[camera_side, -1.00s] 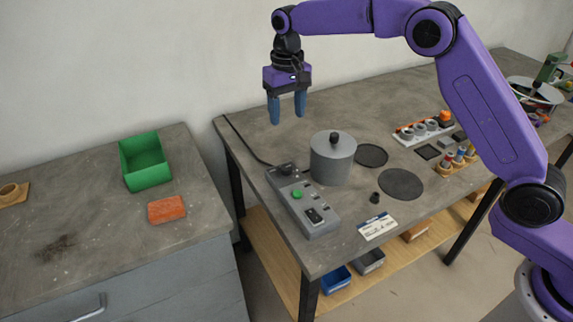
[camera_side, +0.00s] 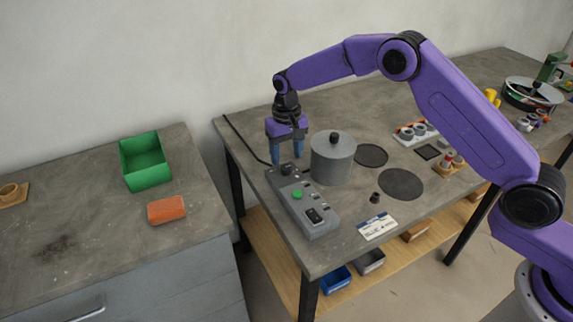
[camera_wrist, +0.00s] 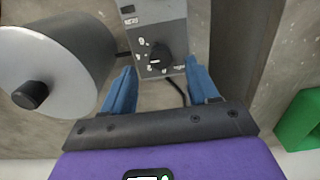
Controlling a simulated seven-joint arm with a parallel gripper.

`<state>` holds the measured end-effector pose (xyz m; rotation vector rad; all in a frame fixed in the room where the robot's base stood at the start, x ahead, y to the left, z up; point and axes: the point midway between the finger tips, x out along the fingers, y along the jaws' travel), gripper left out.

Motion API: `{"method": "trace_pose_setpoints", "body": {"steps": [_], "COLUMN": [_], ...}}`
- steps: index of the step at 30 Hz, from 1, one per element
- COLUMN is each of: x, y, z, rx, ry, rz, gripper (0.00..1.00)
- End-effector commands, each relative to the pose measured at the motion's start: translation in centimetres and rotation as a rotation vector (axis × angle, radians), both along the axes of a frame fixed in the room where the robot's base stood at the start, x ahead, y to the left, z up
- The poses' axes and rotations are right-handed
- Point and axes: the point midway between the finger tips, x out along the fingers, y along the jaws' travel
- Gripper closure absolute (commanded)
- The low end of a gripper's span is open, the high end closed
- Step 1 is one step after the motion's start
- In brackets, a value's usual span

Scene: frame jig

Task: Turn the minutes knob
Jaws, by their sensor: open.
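The minutes knob appears to be the round black dial (camera_wrist: 160,57) at the far end of the grey control box (camera_side: 312,222); in the side view the dial (camera_side: 286,169) sits just below my fingertips. My gripper (camera_side: 288,160) points down with blue fingers apart and empty. In the wrist view the fingers of my gripper (camera_wrist: 160,85) lie on either side of the dial. I cannot tell whether they touch it; they appear a little above.
A grey lidded pot (camera_side: 332,165) stands close beside the box and my fingers. A cable (camera_side: 240,135) runs to the box. A green button (camera_side: 297,194) and a black switch (camera_side: 313,215) are on the box. A green bin (camera_side: 145,160) and orange block (camera_side: 166,209) are on the left bench.

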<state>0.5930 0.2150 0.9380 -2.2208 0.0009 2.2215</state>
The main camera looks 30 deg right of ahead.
Motion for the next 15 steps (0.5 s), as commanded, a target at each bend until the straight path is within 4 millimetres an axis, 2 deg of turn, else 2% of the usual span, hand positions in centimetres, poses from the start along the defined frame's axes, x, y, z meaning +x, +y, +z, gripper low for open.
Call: {"method": "trace_pose_setpoints", "body": {"steps": [1,6,15], "x": [-0.1,0.0,0.0], "y": [0.0,0.0,0.0], "z": [-1.0,-3.2,-4.5], "rx": [-0.001,0.0,0.0], "ry": [0.004,0.001,-0.001], "rz": [0.0,0.0,0.001], "gripper": [0.41,0.41,0.41]}}
